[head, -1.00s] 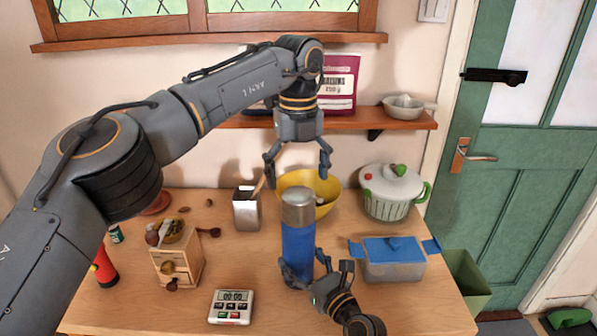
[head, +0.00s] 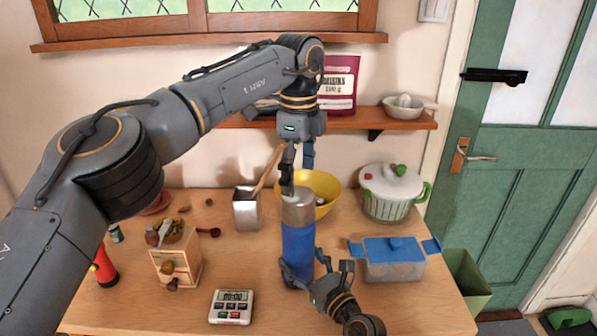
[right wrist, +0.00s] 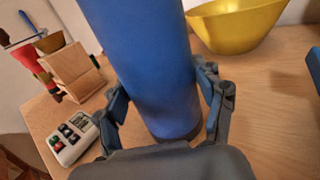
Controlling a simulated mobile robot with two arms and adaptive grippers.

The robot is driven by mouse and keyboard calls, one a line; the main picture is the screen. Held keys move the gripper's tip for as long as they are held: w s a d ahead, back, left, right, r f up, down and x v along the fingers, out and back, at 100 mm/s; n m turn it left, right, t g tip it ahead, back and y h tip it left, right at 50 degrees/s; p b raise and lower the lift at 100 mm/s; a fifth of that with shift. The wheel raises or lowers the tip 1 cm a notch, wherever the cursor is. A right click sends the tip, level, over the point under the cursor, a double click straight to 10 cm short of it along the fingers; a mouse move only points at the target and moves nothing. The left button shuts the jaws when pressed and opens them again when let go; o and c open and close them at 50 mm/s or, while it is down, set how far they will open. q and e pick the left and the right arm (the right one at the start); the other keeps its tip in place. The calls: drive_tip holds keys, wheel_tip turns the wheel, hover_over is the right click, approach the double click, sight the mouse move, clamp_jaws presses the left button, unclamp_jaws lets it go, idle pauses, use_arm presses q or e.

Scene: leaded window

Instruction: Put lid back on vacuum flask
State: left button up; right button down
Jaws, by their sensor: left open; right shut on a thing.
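The vacuum flask (head: 298,252) stands upright on the table with a blue body. A silver lid-like top (head: 298,212) sits at its upper end; I cannot tell how firmly it is seated. My right gripper (head: 305,270) is shut around the lower blue body. In the right wrist view, the blue flask (right wrist: 145,55) fills the middle between the fingers (right wrist: 165,100). My left gripper (head: 298,178) is open and points down just above the silver top. One finger is nearer the camera, and I cannot tell whether it touches the top.
A yellow bowl (head: 325,186) stands right behind the flask. A metal tin (head: 247,212) with a wooden utensil is to its left. A blue-lidded box (head: 394,262) and a white pot (head: 392,196) are at right. A timer (head: 231,307) and wooden grinder (head: 175,262) are at left.

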use_arm(q)
wheel_tip(320, 180, down, 8)
drive_tip(key=shift+r, duration=0.1)
use_arm(e)
drive_tip(key=shift+f, duration=0.15)
